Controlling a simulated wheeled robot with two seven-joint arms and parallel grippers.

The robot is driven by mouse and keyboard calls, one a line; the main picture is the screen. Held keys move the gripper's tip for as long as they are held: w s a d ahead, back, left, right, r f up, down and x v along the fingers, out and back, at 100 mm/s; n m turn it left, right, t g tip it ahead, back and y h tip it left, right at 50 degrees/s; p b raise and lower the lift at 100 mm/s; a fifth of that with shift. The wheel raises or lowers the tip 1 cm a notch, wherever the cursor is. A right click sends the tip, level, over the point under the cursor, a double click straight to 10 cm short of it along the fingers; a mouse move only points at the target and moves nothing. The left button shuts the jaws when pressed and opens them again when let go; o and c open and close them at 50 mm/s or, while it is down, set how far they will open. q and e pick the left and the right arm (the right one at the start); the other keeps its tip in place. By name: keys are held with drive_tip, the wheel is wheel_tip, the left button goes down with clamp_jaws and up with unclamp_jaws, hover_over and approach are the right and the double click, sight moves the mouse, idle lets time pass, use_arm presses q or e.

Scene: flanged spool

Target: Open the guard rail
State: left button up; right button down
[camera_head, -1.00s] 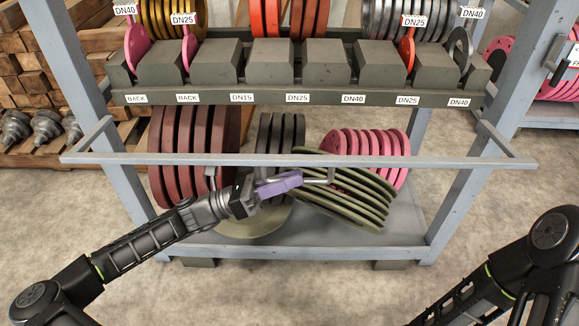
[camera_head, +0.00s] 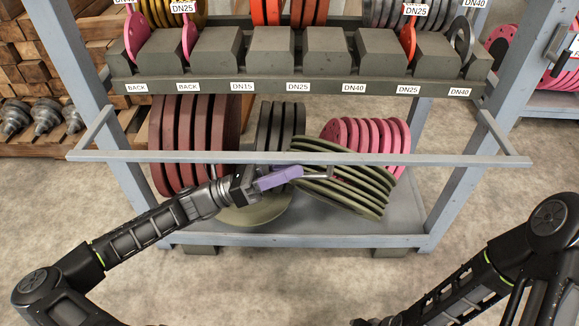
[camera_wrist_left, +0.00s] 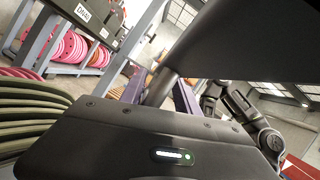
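The guard rail (camera_head: 420,160) is a long grey-blue bar across the rack front. Side arms join it to the uprights, and it juts out toward me. A thin metal handle (camera_head: 320,177) is fixed to it near the middle. My left gripper (camera_head: 290,174), with purple fingers, is at this handle and appears closed around it; the fingers hide the grasped part. The purple fingers also show in the left wrist view, beyond the dark wrist body. My right arm (camera_head: 470,285) is at lower right, with its gripper out of view.
Behind the rail stand maroon discs (camera_head: 195,125), dark discs, pink discs (camera_head: 395,140) and a leaning stack of olive discs (camera_head: 350,195) close to my left gripper. Above is a labelled shelf (camera_head: 300,88) with grey blocks. The floor (camera_head: 300,285) before the rack is clear.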

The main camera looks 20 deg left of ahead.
use_arm(q)
drive_tip(key=v, duration=0.8)
drive_tip(key=shift+p, duration=0.35)
drive_tip(key=shift+d+f, duration=0.1)
drive_tip(key=w+v, duration=0.1)
drive_tip(key=v, duration=0.8)
drive_tip(key=shift+a+b, duration=0.25)
drive_tip(key=shift+b, duration=0.05)
